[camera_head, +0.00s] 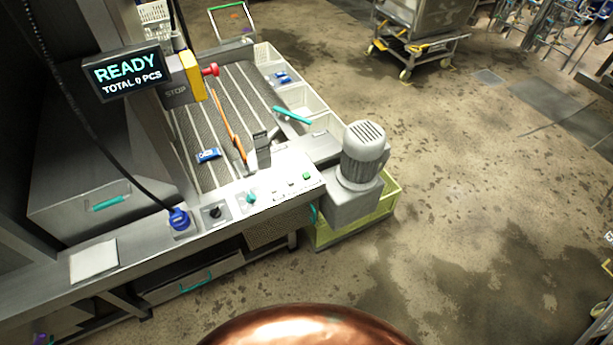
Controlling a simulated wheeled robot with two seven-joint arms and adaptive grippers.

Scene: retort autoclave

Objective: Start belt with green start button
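A small green button (307,176) sits at the right end of the pale control panel (270,193) along the belt's near edge. The belt (196,130) is a grey ribbed conveyor with pale lines running along it. A blue packet (208,155) lies on it, and an orange bar (229,125) extends over it. A display (124,76) at the upper left reads "READY" and "TOTAL 0 PCS". Neither of my grippers is in view.
A red stop knob (211,70) projects from a yellow box (193,76) beside the display. A teal knob (250,198) and a black knob (215,212) are left of the green button. A grey motor (362,155) stands right of the panel. The floor at right is mostly open.

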